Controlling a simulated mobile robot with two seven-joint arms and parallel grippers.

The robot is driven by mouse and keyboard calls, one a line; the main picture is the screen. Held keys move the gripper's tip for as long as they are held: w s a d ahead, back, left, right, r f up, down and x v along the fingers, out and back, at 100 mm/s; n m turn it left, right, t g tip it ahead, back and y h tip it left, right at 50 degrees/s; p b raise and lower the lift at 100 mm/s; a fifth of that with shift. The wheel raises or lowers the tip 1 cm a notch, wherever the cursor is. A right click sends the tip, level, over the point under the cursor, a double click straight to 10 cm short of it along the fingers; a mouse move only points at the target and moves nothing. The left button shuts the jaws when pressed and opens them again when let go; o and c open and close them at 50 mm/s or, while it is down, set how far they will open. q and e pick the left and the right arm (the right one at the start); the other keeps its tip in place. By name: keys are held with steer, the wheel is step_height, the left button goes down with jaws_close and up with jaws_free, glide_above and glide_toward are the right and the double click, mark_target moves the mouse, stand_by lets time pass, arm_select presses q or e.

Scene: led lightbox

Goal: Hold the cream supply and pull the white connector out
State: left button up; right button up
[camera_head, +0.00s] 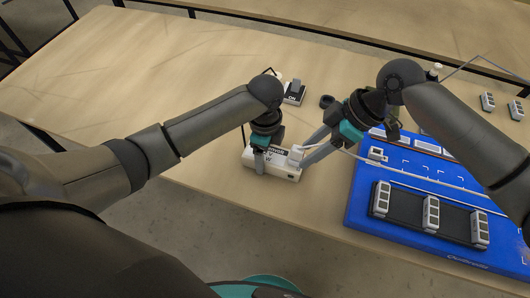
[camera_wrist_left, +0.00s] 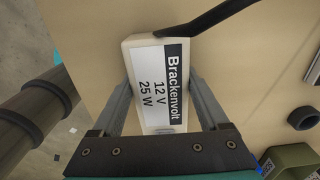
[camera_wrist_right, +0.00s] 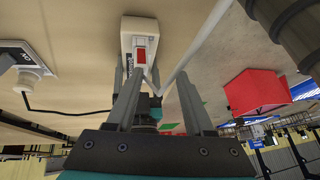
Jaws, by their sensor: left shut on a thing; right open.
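The cream supply (camera_head: 285,173) lies near the table's front edge, left of the blue board. My left gripper (camera_head: 259,161) is shut on it, one finger on each side. In the left wrist view the supply (camera_wrist_left: 132,50) shows its Brackenvolt 12 V 25 W label between the fingers. The white connector (camera_head: 296,154) is at the supply's right end, with a white cable running off to the right. My right gripper (camera_head: 303,151) is open with its fingertips close to the connector. In the right wrist view the supply (camera_wrist_right: 131,30) with a red switch is beyond the fingers; whether they straddle the connector is unclear.
The blue board (camera_head: 360,215) with several light modules fills the right front. A mains socket (camera_head: 293,97) with a plug and a dark ring (camera_head: 327,101) stand behind the supply. Small modules (camera_head: 488,101) lie at the far right. The table's left side is clear.

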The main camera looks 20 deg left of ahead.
mark_target(298, 148)
steer(key=a+h, duration=0.1)
steer(key=w+a+r+t+h, duration=0.1)
steer(key=h, duration=0.1)
steer(key=a+r+m+t+h, duration=0.1)
steer(key=h, duration=0.1)
steer(key=shift+w+r, duration=0.25)
steer(key=shift+w, duration=0.15)
steer(key=shift+h, duration=0.3)
steer(key=shift+f, duration=3.45)
jaws_close()
steer(key=shift+r, duration=0.25)
steer(key=shift+r, duration=1.2)
